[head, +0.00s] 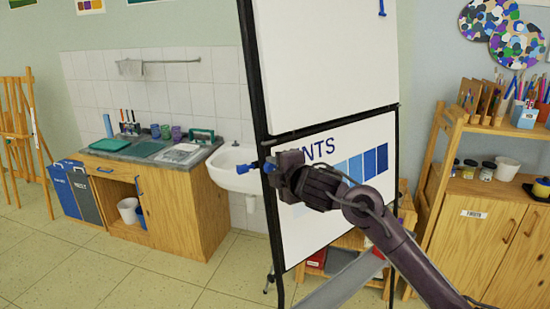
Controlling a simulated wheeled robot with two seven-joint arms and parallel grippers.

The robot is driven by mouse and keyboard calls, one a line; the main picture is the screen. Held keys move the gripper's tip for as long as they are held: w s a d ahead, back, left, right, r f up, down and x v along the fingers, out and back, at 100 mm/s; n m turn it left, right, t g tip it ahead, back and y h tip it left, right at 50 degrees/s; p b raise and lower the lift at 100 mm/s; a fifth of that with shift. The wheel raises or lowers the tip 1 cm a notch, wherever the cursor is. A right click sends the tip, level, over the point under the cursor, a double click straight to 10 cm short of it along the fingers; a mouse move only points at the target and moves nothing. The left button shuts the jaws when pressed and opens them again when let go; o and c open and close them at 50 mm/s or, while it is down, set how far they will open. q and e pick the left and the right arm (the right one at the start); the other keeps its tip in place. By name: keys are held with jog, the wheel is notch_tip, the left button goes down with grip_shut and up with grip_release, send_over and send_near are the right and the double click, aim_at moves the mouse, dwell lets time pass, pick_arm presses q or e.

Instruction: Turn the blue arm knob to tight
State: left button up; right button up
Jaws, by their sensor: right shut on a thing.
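My right gripper (278,167) reaches in from the lower right across the front of a black-framed board stand (261,120). Its jaws are at the stand's left post and are shut on a small blue knob. The blue knob (247,171) shows just left of the post, sticking out toward the sink. Its far side and any tight or loose marking cannot be made out, and the gripper hides part of it. My left gripper is not in view.
The stand holds a white upper panel (325,60) and a lower chart with blue swatches (340,225). A white sink (237,160) and wooden counter (185,205) stand behind to the left. A wooden shelf unit (475,190) is on the right. The floor at lower left is clear.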

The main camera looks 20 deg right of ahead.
jog(key=m+p, duration=0.3)
jog(key=shift+r+g+p, duration=0.15)
jog(key=shift+g+p, duration=0.25)
jog(key=shift+m+p, duration=0.55)
jog(key=shift+m, duration=0.15)
jog(key=o, duration=1)
jog(key=shift+c, duration=0.2)
jog(key=b+v, duration=0.1)
jog(key=v, duration=0.6)
jog(key=shift+s+d, duration=0.2)
jog(key=shift+s, duration=0.15)
